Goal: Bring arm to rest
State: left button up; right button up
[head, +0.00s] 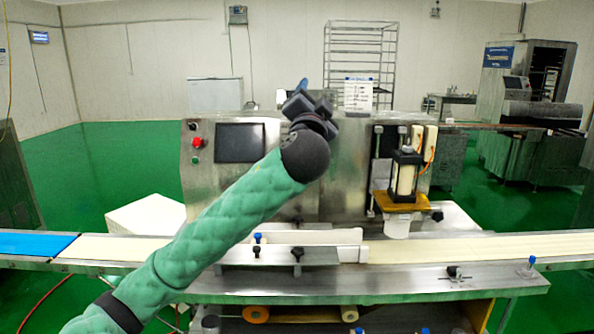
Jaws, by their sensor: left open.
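My left arm, in a green padded sleeve, comes in from the lower left of the head view and reaches up across the middle. My left gripper (303,93) is raised in front of the upper part of the encrusting machine (345,185), with its dark fingers pointing up. It is open, and I see nothing held in it. The arm hides part of the machine's front and part of the conveyor. My right gripper is not in view.
The conveyor belt (480,247) runs across the front, with a blue section (35,244) at the left. The machine has a dark screen (240,142), a red button (197,142) and a nozzle unit (404,180). A wire rack (358,55) stands behind.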

pick_arm(q)
jog(key=s+a+f+n+g+p, duration=0.2)
jog(key=s+a+f+g, duration=0.3)
jog(key=f, duration=0.9)
jog(key=s+a+f+n+g+p, duration=0.1)
jog(key=s+a+f+n+g, duration=0.4)
jog(key=f, duration=0.9)
jog(key=s+a+f+g+p, duration=0.3)
jog(key=s+f, duration=0.4)
jog(key=f, duration=0.7)
jog(key=s+a+f+n+g, duration=0.1)
jog(key=s+a+f+g, duration=0.1)
jog(key=s+f, duration=0.9)
jog(key=s+a+f+n+g+y+p, duration=0.1)
jog(key=s+f+g, duration=0.4)
jog(key=s+f, duration=0.7)
jog(key=s+a, duration=0.1)
jog(key=s, duration=0.6)
jog(key=shift+a+f+p, duration=0.25)
jog(key=shift+a+p, duration=0.05)
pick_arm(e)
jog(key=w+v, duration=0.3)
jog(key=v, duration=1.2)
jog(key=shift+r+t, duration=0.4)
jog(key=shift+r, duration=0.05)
